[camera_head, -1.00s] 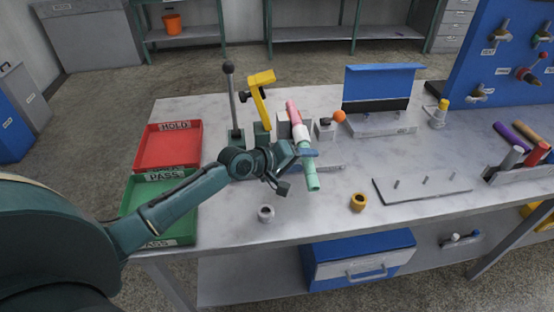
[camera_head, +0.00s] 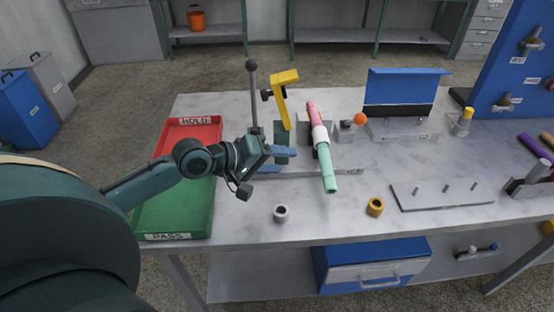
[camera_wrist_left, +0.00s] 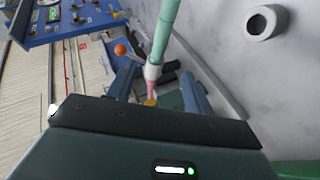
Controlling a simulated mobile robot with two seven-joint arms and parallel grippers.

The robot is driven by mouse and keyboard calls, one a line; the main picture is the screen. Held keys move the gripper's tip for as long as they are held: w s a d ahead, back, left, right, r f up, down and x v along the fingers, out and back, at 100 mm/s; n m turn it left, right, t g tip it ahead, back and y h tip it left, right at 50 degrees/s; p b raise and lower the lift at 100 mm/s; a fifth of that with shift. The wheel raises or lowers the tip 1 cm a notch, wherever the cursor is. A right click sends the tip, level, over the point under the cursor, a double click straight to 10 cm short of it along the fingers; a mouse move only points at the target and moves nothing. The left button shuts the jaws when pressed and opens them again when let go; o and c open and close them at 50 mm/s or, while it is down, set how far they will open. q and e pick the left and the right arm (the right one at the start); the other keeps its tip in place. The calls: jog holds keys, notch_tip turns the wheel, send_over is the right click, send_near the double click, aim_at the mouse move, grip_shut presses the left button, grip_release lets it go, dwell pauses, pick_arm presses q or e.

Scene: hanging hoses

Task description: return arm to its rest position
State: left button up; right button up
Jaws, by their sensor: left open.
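My left gripper (camera_head: 283,160) is open and empty, at the left of a hose assembly on the bench. Its two blue fingers also show spread in the left wrist view (camera_wrist_left: 158,74). The assembly has a pink hose (camera_head: 313,112), a white coupling (camera_head: 320,134) and a green hose (camera_head: 328,172) in one line, resting at a grey fixture. In the head view a gap separates the fingers from it. In the wrist view the green hose (camera_wrist_left: 167,28) and white coupling (camera_wrist_left: 152,72) lie beyond the fingers. My right gripper is not in view.
A red HOLD tray (camera_head: 208,131) and green PASS tray (camera_head: 178,212) lie under and beside my left arm. A yellow clamp (camera_head: 282,95) and a black-knobbed lever (camera_head: 253,95) stand close behind the gripper.

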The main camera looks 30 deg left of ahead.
pick_arm(q)
jog(key=s+d+f+m, duration=0.1)
jog(key=f, duration=0.1)
jog(key=s+d+f+m+g, duration=0.1)
jog(key=s, duration=0.1)
jog(key=s+d+f+m+g, duration=0.1)
jog(key=s+d+f, duration=0.1)
jog(key=shift+s+d+f+y, duration=0.1)
jog(key=shift+s+f+y, duration=0.05)
jog(key=shift+f+y, duration=0.15)
jog(key=s+f+m+g+y, duration=0.3)
jog(key=s, duration=0.6)
jog(key=s+f+m+g+y, duration=0.2)
jog(key=s+f+m+y, duration=0.15)
jog(key=s, duration=0.55)
jog(key=w+d+f+m+t+h, duration=0.1)
jog(key=w+d+f+t+h, duration=0.2)
jog(key=w+d+f+t, duration=0.3)
jog(key=shift+d+f, duration=0.15)
jog(key=shift+d, duration=0.35)
jog(key=shift+h, duration=0.25)
